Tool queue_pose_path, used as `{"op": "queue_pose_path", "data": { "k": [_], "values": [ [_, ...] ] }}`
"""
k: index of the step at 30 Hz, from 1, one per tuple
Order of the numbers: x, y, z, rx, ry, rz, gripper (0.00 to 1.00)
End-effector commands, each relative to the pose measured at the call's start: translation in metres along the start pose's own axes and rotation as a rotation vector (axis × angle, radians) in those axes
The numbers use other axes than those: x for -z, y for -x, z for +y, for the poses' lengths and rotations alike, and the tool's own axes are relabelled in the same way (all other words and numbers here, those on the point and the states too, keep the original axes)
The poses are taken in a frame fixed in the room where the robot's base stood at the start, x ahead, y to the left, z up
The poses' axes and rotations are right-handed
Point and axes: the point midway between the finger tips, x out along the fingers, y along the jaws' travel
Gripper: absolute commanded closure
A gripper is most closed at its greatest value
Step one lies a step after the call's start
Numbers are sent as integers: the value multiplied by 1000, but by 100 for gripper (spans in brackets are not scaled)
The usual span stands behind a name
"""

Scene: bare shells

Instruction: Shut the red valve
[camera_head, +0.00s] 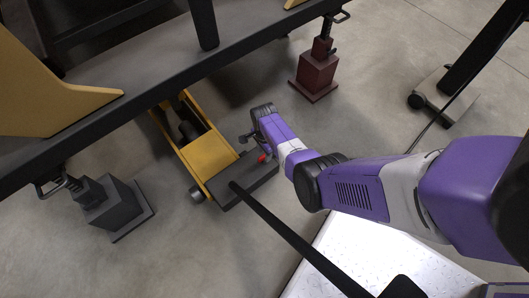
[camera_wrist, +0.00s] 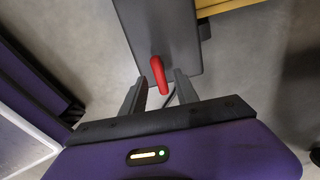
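The red valve (camera_wrist: 158,75) is a small red lever on the dark grey end block (camera_wrist: 165,35) of a yellow floor jack (camera_head: 208,153). In the wrist view its near end shows between the two fingertips of my gripper (camera_wrist: 161,86). The fingers are open, one on each side, with visible gaps to the lever. Whether they are level with it in depth I cannot tell. In the head view the red valve (camera_head: 262,158) shows as a small red spot beside my gripper (camera_head: 250,143), partly hidden by my arm.
A long black jack handle (camera_head: 300,243) slopes from the block toward the lower right. A dark beam (camera_head: 150,85) of a raised frame crosses above the jack. A red stand (camera_head: 317,72) and a grey stand (camera_head: 113,207) flank it.

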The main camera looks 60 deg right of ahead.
Motion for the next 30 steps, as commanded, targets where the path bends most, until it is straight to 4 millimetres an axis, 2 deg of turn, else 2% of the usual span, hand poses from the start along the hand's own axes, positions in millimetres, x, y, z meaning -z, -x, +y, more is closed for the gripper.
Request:
{"op": "queue_pose_path", "data": {
  "k": [1,6,12,30],
  "values": [
    [0,14,0,2,1,1,64],
    [0,42,0,1,0,1,64],
    [0,60,0,1,-1,0,64],
    [0,62,0,0,-1,0,64]
  ]
}}
